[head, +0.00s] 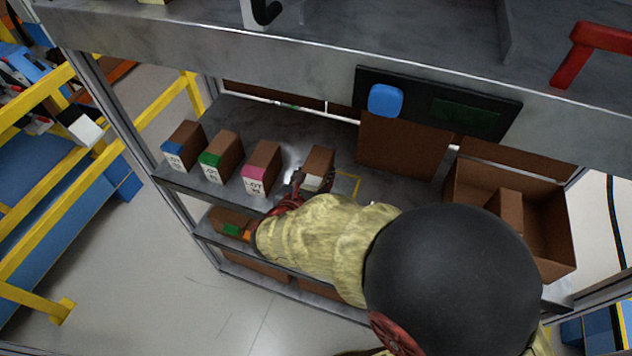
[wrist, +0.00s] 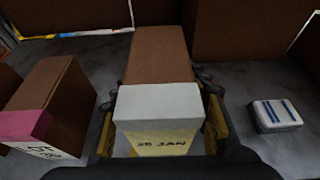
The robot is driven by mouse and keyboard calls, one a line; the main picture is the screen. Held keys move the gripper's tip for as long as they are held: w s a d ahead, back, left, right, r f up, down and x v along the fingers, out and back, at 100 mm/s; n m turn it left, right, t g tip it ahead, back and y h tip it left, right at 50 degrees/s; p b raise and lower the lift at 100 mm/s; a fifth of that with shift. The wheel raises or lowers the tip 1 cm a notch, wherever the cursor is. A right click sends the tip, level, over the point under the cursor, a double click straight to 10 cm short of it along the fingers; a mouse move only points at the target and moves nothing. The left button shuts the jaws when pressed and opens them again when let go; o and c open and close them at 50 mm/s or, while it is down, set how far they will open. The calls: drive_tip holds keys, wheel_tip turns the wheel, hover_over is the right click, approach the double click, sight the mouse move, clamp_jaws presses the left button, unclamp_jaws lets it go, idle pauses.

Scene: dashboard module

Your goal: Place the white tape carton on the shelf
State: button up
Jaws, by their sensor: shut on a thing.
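The white tape carton (head: 319,160) is brown with a white band and a pale label on its near end. In the wrist view the carton (wrist: 158,55) stands between the two fingers, and its label reads 26 JAN. My gripper (head: 307,181) is shut on it, with a finger of my gripper (wrist: 158,92) along each side. The carton is over the middle shelf (head: 258,122), right of the pink-taped carton (head: 262,167). I cannot tell if its base touches the shelf. My arm hides part of the shelf front.
Blue-taped (head: 184,146) and green-taped (head: 221,156) cartons stand in the row further left. A yellow outline (head: 357,187) shows on the shelf to the right. A small white block with blue stripes (wrist: 274,115) lies right of my gripper. An open brown box (head: 562,232) is at the far right.

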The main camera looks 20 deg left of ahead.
drive_tip(key=shift+w+a+f+b, duration=0.15)
drive_tip(key=shift+f+b, duration=0.25)
drive_tip(key=shift+f, duration=1.3)
drive_tip(key=shift+f, duration=0.1)
drive_tip(key=shift+f, duration=0.1)
drive_tip(key=o, duration=1.4)
drive_tip(key=shift+o, duration=0.6)
drive_tip(key=shift+r, duration=0.3)
drive_tip(key=p+v, duration=0.1)
drive_tip(key=v, duration=1)
drive_tip(key=shift+s+p, duration=0.4)
drive_tip(key=shift+s, duration=0.05)
